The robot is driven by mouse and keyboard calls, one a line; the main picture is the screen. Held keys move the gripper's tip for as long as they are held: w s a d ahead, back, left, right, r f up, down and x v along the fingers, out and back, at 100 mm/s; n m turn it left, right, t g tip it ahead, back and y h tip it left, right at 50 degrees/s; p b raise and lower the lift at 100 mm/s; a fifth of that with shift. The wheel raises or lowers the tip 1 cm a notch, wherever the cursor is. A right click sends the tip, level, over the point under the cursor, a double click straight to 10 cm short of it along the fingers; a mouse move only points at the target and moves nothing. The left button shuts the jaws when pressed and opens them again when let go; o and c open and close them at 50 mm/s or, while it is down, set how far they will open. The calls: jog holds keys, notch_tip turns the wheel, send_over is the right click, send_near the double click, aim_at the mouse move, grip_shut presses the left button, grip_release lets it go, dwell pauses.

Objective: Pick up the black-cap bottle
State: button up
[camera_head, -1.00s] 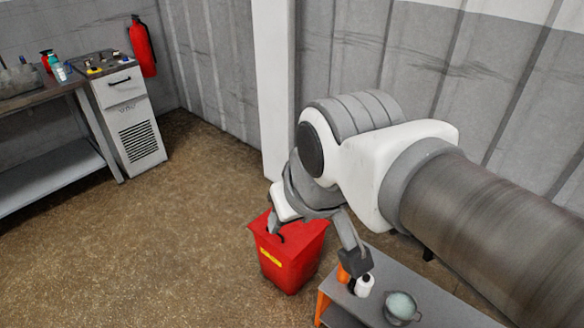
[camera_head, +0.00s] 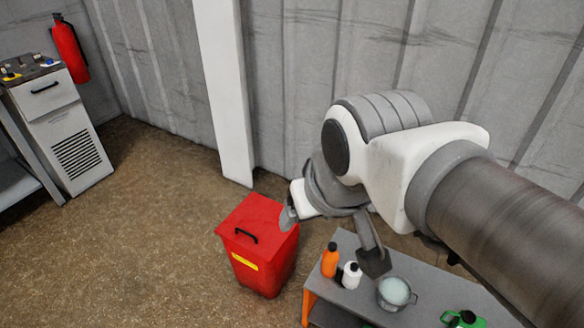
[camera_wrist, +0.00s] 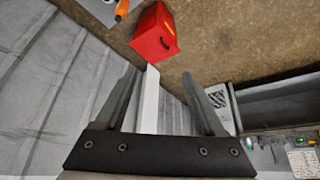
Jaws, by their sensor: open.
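A white bottle (camera_head: 351,276) with a black cap stands upright on the small grey table in the head view. An orange bottle (camera_head: 330,262), also dark-capped, stands just left of it. A green container (camera_head: 464,319) with a black cap is partly cut off at the lower edge. My gripper (camera_wrist: 159,72) is open and empty in the wrist view, its two fingers well apart. The orange bottle (camera_wrist: 122,6) shows at the top of that view, away from the fingers. In the head view, a dark part of my arm hangs just right of the white bottle.
The grey table (camera_head: 345,310) also holds a metal pot (camera_head: 395,292) with pale contents. A red bin (camera_head: 262,250) stands on the floor left of the table. A white cabinet (camera_head: 65,130) and a fire extinguisher (camera_head: 70,50) are far left. Open floor lies between.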

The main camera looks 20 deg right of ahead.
jog(key=w+f+m+g+y+b, duration=0.2)
jog(key=w+f+m+y+b, duration=0.15)
jog(key=f, duration=0.65)
jog(key=w+f+m+g+y+b, duration=0.25)
jog(key=f+m, duration=0.25)
jog(key=f, duration=0.4)
jog(key=w+d+f+m+t+y, duration=0.4)
jog(key=w+d+f+m+t, duration=0.2)
jog(key=d+f+m, duration=0.4)
jog(key=s+d+f+m+t+h, duration=0.1)
jog(key=d+f+m+t+h, duration=0.4)
jog(key=d+f+m, duration=0.45)
jog(key=m+t+h+b, duration=0.2)
jog(key=m+h+b, duration=0.3)
jog(key=m, duration=0.4)
send_near(355, 268)
jog(key=shift+g+h, duration=0.25)
jog(key=shift+h, duration=0.25)
jog(key=x, duration=0.1)
jog(key=p+x, duration=0.1)
jog(key=x, duration=0.3)
jog(key=shift+a, duration=0.3)
jog(key=shift+r+b+x, duration=0.2)
jog(key=shift+b+x, duration=0.65)
jog(key=shift+x, duration=2.1)
jog(key=c, duration=1.1)
grip_shut()
